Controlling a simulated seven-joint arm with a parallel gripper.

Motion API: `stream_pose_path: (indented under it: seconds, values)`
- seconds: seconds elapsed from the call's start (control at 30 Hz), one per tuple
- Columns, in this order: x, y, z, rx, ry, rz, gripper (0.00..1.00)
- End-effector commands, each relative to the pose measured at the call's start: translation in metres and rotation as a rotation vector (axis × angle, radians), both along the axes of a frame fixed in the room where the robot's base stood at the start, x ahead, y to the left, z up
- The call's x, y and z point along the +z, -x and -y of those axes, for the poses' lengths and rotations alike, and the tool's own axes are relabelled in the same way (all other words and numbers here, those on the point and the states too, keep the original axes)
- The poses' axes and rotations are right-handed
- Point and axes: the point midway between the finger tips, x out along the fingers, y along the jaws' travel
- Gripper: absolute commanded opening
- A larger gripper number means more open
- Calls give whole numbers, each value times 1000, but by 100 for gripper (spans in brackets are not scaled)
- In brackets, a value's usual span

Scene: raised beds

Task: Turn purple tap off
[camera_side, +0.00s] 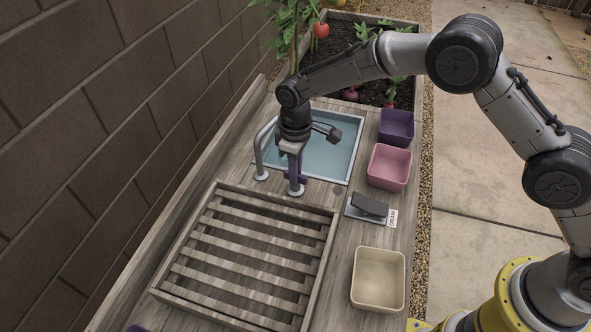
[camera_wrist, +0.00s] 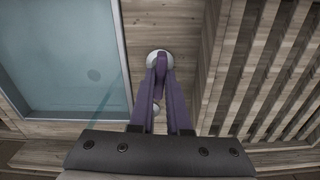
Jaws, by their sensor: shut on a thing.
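The purple tap stands on a round pale base (camera_side: 296,189) at the near edge of the sink. In the wrist view the purple tap (camera_wrist: 161,62) shows between my fingertips, above its round base. My gripper (camera_side: 294,168) points down over the tap and is shut on it. It also shows in the wrist view (camera_wrist: 161,75), its two fingers closing in on the tap from both sides. The fingers cover much of the tap, so its handle angle is hard to tell. A grey bent spout (camera_side: 259,150) stands just left of the tap.
The sink (camera_side: 335,160) lies behind the tap, a slatted wooden rack (camera_side: 325,245) in front. Purple (camera_side: 397,127), pink (camera_side: 390,167) and cream (camera_side: 379,278) bins line the right edge, with a dark block on a labelled plate (camera_side: 356,211). A brick wall (camera_side: 90,130) bounds the left.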

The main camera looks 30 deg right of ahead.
Motion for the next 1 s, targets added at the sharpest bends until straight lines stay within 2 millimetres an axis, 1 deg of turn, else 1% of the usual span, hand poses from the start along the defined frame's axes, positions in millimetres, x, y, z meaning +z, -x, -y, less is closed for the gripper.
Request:
stream_pose_path:
  seconds: [0.27, 1.0]
  values:
    - [1, 0, 0, -221, 0, 2, 0]
    - [2, -1, 0, -923, -1, 2, 0]
